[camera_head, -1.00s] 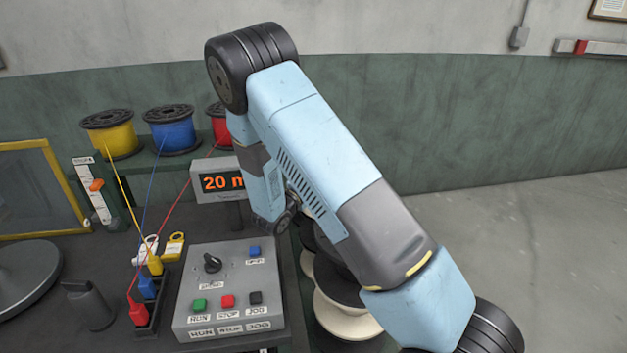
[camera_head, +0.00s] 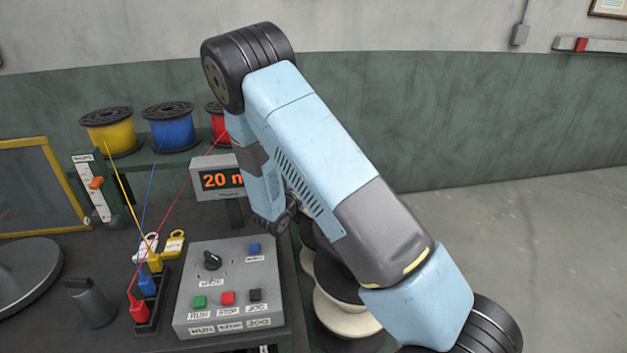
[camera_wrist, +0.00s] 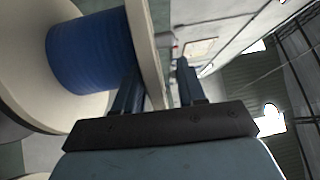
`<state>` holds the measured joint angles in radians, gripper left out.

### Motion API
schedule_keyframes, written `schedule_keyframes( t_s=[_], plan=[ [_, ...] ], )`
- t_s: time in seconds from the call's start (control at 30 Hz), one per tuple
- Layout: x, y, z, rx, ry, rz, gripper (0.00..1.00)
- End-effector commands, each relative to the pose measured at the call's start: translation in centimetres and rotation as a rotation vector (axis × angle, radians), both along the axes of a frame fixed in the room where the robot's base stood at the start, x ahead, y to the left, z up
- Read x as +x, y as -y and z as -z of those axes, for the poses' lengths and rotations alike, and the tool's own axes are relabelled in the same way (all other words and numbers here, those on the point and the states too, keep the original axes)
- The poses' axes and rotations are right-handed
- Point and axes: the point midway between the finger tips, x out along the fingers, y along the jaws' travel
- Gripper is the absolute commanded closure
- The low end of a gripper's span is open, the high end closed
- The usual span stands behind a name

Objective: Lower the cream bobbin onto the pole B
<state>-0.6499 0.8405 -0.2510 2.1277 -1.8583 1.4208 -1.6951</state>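In the wrist view a bobbin with cream flanges (camera_wrist: 148,50) and blue winding (camera_wrist: 88,52) fills the upper left. The near flange lies between the two fingers of my gripper (camera_wrist: 158,78). The left finger is close against its inner side; a narrow gap shows between the flange and the right finger. My gripper looks open around the flange rim. In the head view cream flanges (camera_head: 345,322) show partly below my arm, with dark round parts above. My arm hides my gripper there. I cannot make out pole B.
Yellow, blue (camera_head: 170,128) and red spools sit on a shelf behind, with wires running down to coloured plugs (camera_head: 147,285). Floor on the right is clear.

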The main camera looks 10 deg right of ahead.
Motion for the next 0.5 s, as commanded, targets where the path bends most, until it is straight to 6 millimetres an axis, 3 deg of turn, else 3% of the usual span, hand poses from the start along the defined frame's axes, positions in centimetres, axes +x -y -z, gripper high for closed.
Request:
schedule_keyframes(
  t_s=[0.1,0.5],
  plan=[
    [-0.01,0.0,0.04,0.0,-0.001,0.0,0.49],
    [-0.78,-0.85,0.27,0.001,-0.004,-0.002,0.49]
  ],
)
